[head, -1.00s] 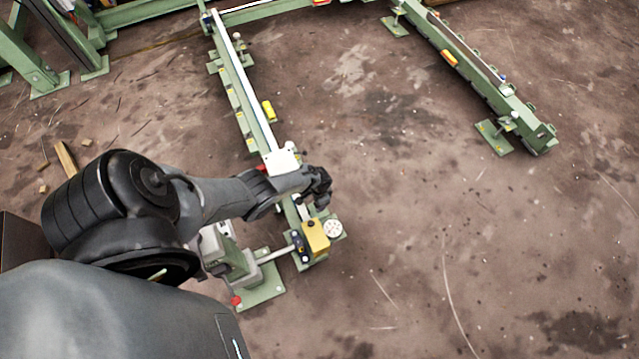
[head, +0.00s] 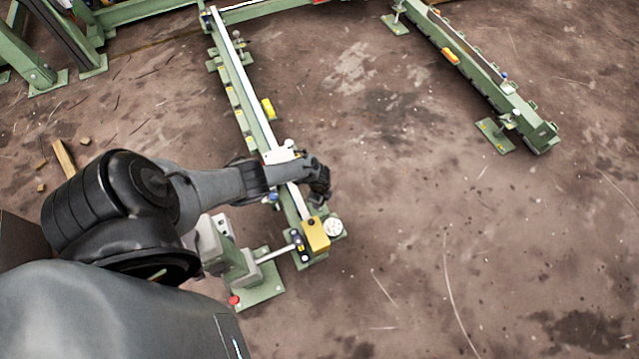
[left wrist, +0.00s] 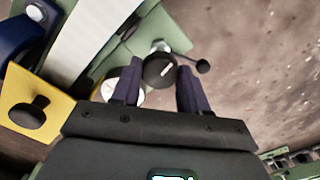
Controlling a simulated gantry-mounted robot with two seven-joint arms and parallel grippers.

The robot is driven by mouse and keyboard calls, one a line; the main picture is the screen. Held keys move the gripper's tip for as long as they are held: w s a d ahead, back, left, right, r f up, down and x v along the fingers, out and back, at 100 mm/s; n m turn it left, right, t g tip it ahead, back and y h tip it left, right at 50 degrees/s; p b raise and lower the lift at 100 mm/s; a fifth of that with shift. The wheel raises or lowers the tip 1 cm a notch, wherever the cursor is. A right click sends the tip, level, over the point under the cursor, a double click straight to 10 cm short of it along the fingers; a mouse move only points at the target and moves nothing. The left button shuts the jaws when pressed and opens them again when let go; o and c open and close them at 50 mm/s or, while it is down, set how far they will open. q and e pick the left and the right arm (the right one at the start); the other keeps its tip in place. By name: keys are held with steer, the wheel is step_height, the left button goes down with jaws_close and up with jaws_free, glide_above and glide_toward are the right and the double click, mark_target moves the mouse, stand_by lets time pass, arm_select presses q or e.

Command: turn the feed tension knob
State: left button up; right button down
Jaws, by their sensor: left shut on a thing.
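A round black knob (left wrist: 160,71) with a white pointer line shows between the two dark fingers of my left gripper (left wrist: 157,86) in the left wrist view. The fingers are shut on its sides. In the head view my left gripper (head: 320,192) is over the near end of the green rail (head: 257,122); the held knob is hidden there. A second black knob (left wrist: 28,116) sits on a yellow plate (left wrist: 22,92), left of the gripper. My right gripper is not in view.
A yellow box (head: 316,235) and a white round dial (head: 334,227) sit at the rail's near end. A green base with a red button (head: 234,299) stands lower left. Another green rail (head: 480,80) stands at the right. The floor between the rails is clear.

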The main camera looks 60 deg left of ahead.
arm_select(q)
steer(key=shift+m, duration=0.6)
steer(key=o, duration=1.1)
steer(key=shift+c, duration=0.2)
steer(key=shift+r, duration=0.15)
step_height(320, 180, up, 11)
steer(key=p, duration=0.8)
steer(key=shift+f, duration=0.2)
